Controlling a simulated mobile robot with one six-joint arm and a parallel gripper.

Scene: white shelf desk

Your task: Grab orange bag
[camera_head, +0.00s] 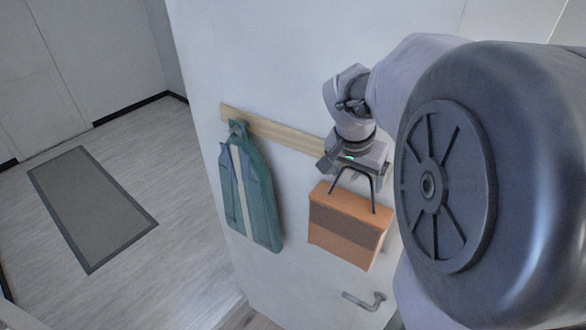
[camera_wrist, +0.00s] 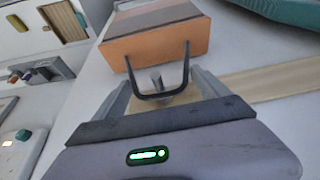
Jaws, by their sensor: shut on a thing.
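The orange bag (camera_head: 347,227) hangs against the white wall panel, with orange and brown bands and a dark looped handle. It also shows in the wrist view (camera_wrist: 155,45) at the top, its handle (camera_wrist: 158,92) reaching down between the fingers. My gripper (camera_head: 350,172) is at the top of the handle, just below the wooden rail. In the wrist view my gripper (camera_wrist: 160,90) has its fingers on either side of the handle and is shut on it. The exact contact of the fingertips is hard to see.
A wooden rail (camera_head: 280,130) runs along the wall panel. A green and blue jacket (camera_head: 250,190) hangs from it left of the bag. A metal door handle (camera_head: 364,301) sits below the bag. A grey mat (camera_head: 90,205) lies on the open floor at left.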

